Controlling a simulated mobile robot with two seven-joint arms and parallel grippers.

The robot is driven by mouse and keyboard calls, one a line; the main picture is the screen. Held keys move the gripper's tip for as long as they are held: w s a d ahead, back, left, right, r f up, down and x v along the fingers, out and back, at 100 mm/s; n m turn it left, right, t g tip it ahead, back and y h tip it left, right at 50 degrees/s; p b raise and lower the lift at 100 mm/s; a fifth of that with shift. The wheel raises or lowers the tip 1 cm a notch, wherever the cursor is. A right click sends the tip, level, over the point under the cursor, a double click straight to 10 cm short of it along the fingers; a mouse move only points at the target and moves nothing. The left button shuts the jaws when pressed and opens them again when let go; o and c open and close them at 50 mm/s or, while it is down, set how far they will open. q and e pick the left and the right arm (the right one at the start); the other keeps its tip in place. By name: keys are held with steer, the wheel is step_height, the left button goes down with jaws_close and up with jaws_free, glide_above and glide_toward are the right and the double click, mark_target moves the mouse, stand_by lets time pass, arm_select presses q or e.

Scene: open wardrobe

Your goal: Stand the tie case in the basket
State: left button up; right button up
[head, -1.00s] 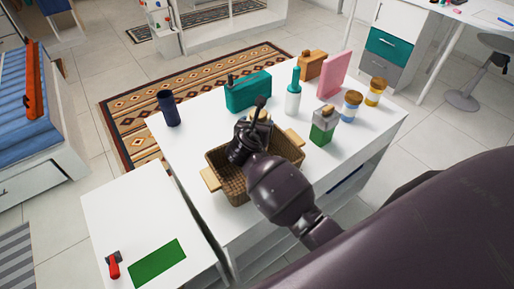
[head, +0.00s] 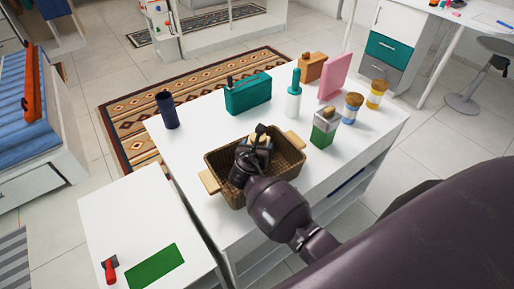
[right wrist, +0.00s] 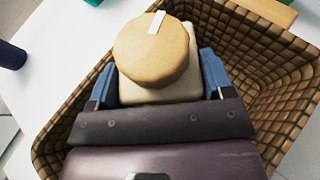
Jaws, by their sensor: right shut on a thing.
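The tie case, as I take it, is the cream thing with a round tan top and a white strip (right wrist: 150,55). In the head view its pale top (head: 262,138) shows just past my right gripper (head: 257,146). In the right wrist view the blue fingers of my right gripper (right wrist: 160,80) are shut on its cream body from both sides. The case looks upright, inside the rim of the brown woven basket (head: 291,158). Its bottom is hidden, so I cannot tell whether it touches the basket floor. My left gripper is not in view.
The basket stands on a white table (head: 200,140). A navy cylinder (head: 167,110) stands at the left. The table's front left is clear.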

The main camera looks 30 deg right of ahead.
steer(key=o, duration=1)
steer(key=p+v, duration=0.1)
steer(key=v, duration=1.1)
